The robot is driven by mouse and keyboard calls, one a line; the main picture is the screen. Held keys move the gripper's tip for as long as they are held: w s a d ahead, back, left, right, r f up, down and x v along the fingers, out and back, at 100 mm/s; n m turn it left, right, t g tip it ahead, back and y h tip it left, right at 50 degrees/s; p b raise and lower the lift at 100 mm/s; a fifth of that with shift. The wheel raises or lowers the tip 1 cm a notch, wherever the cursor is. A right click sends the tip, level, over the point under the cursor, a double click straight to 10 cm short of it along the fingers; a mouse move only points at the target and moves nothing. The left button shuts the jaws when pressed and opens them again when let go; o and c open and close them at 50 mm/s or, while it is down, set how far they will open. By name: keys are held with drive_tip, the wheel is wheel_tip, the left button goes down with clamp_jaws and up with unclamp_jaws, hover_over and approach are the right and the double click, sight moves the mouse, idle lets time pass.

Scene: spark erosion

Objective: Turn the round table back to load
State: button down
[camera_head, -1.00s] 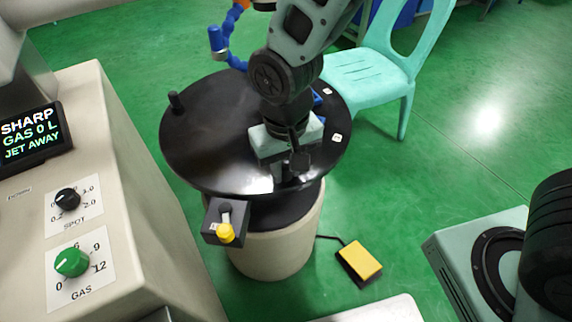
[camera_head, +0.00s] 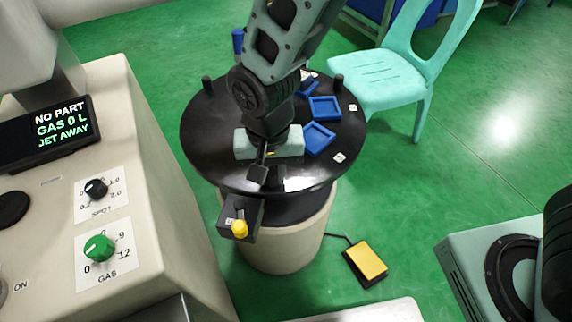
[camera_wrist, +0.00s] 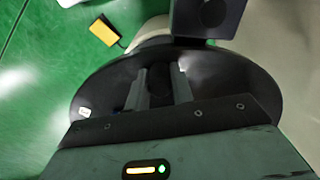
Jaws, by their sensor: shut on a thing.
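The round table (camera_head: 207,140) is a glossy black disc on a beige pedestal. It also shows in the wrist view (camera_wrist: 235,85). Two short black posts stand on its rim, one at the left (camera_head: 207,85) and one at the far right (camera_head: 337,82). Blue trays (camera_head: 318,138) and small white labels lie on its right part. My gripper (camera_head: 260,176) is low over the table's near part, fingers pointing down. In the wrist view, my gripper's two fingers (camera_wrist: 161,78) are close together over the disc. It is shut on what seems a rim post, mostly hidden by the fingers.
A machine panel at left has a display (camera_head: 46,132) reading NO PART, GAS 0 L, JET AWAY. A dark box with a yellow-tipped lever (camera_head: 240,228) sits at the table's near edge. A yellow pedal (camera_head: 366,262) lies on the floor. A turquoise chair (camera_head: 385,75) stands behind right.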

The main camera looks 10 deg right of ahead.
sight(194, 145)
drive_tip(key=w+a+m+p, duration=0.1)
drive_tip(key=a, duration=0.1)
drive_tip(key=w+a+m+p, duration=0.1)
drive_tip(key=a+m+p, duration=0.1)
drive_tip(key=a, duration=0.1)
drive_tip(key=w+a+m+p, duration=0.1)
drive_tip(key=a+p, duration=0.1)
drive_tip(key=a, duration=0.1)
drive_tip(key=shift+a+r+m, duration=0.15)
drive_tip(key=shift+m, duration=0.25)
drive_tip(key=w+a+m+p, duration=0.3)
drive_tip(key=w+a+m, duration=0.1)
drive_tip(key=w+a, duration=0.1)
drive_tip(key=shift+w+a, duration=0.2)
drive_tip(key=shift+a, duration=0.05)
drive_tip(key=shift+w+a+m, duration=0.45)
drive_tip(key=shift+w+m, duration=0.1)
drive_tip(key=shift+w, duration=0.2)
drive_tip(key=shift+w+a+m, duration=0.45)
drive_tip(key=shift+w+m, duration=0.1)
drive_tip(key=shift+w, duration=0.2)
drive_tip(key=shift+w+a+m, duration=0.25)
drive_tip(key=shift+w+m, duration=0.25)
drive_tip(key=shift+w, duration=0.15)
drive_tip(key=shift+w, duration=0.15)
drive_tip(key=c, duration=1.2)
unclamp_jaws()
drive_tip(key=shift+a, duration=0.1)
